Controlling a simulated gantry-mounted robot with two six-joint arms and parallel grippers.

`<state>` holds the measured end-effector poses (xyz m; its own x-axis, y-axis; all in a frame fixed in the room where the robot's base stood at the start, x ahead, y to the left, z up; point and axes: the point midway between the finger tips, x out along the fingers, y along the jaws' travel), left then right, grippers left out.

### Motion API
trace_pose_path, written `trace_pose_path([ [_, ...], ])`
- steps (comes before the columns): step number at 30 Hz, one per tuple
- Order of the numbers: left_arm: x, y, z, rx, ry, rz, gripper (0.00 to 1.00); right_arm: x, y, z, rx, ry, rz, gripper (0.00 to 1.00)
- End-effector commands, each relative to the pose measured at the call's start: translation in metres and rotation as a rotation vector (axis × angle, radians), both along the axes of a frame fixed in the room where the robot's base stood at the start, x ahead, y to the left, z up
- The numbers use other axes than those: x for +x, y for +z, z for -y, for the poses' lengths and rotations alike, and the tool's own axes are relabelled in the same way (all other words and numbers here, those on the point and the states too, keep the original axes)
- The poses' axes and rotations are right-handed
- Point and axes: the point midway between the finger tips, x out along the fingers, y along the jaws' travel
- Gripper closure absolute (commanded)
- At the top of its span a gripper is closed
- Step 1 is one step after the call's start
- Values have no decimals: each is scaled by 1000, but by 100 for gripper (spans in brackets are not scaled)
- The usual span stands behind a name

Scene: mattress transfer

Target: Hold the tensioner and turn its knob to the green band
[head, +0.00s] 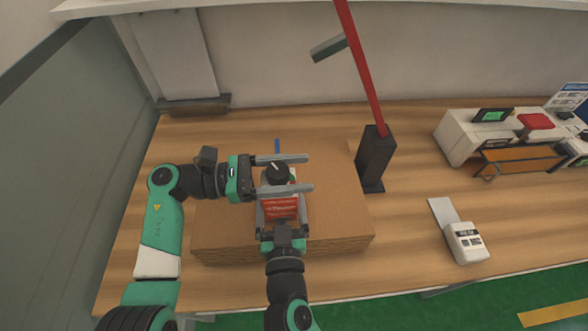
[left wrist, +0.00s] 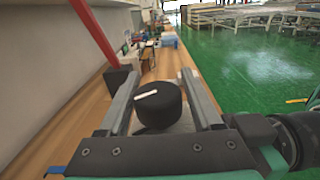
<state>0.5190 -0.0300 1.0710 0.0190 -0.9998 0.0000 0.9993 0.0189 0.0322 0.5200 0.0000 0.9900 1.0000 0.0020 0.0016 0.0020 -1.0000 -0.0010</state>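The tensioner (head: 281,208), a red-labelled block with a black knob (head: 277,173) on top, sits on a brown slab on the table. My left gripper (head: 290,173) comes from the left; its two long fingers lie on either side of the knob, open. In the left wrist view the knob (left wrist: 158,105) stands between the fingers with gaps beside it, its white pointer line slanting. My right gripper (head: 281,212) comes from below, its fingers against both sides of the tensioner's body, shut on it. I cannot make out a green band.
The brown slab (head: 340,220) lies on the wooden table (head: 405,220). A black post base (head: 374,160) with a red pole stands right of it. A white device (head: 466,243) lies front right; machines (head: 480,135) stand at the far right.

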Motion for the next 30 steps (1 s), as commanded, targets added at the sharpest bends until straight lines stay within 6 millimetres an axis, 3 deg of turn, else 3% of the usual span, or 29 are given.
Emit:
trace_pose_path([
  [3,0,1,0,0,2,0,16,0,2,0,1,0,5,100],
  [14,1,1,-8,0,5,1,16,0,2,0,0,0,4,100],
  [17,1,1,-24,0,7,1,16,0,2,0,0,0,4,100],
  [24,0,1,-83,0,8,-1,16,0,2,0,0,0,4,100],
  [30,-2,1,-115,0,5,-2,16,0,2,0,0,0,4,100],
])
